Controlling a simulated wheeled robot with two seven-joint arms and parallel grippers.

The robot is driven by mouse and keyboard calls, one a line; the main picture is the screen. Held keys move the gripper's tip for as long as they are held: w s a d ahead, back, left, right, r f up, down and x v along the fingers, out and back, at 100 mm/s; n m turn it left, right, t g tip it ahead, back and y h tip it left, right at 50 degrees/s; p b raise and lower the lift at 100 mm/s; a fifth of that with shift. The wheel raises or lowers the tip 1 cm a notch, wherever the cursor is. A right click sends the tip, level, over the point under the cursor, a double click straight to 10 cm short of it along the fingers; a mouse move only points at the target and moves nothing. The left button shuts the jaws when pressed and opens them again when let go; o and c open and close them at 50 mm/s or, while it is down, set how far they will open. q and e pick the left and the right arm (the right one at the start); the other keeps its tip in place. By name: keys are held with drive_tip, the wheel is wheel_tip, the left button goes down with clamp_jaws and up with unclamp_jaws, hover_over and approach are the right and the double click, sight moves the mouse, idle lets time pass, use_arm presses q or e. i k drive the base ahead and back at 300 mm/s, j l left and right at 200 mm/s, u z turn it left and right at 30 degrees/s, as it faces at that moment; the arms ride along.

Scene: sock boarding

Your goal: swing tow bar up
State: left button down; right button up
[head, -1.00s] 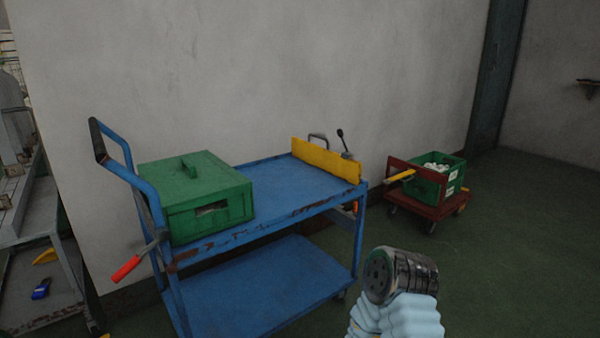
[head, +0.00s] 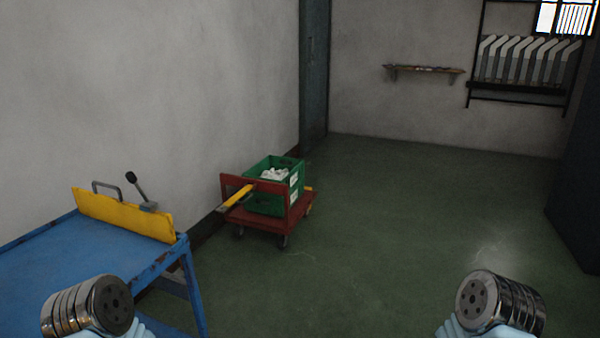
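A low red dolly (head: 268,219) on casters stands near the wall, left of centre. A yellow bar (head: 236,198) sticks out from its left end, toward the blue cart, and looks like the tow bar. It slopes slightly down toward its free end. A green crate (head: 274,186) with white items in it sits on the dolly. Parts of my two arms show at the bottom left and bottom right, well apart from the dolly. No gripper fingers are visible on either side.
A blue cart (head: 85,262) with a yellow end board (head: 122,215) and a black-knobbed lever (head: 139,188) stands at the lower left. The green floor (head: 410,240) right of the dolly is clear. A wall shelf (head: 424,70) and a rack (head: 520,88) are at the back. A dark cabinet (head: 582,190) edges the right.

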sight(226, 205)
drive_tip(key=i+l+z, duration=0.15)
drive_tip(key=i+z, duration=0.55)
drive_tip(key=i, duration=0.2)
drive_tip(key=i+u, duration=0.3)
drive_tip(key=i, duration=0.2)
drive_tip(key=i+l+u, duration=0.25)
drive_tip(key=i, duration=0.3)
drive_tip(key=j, duration=0.1)
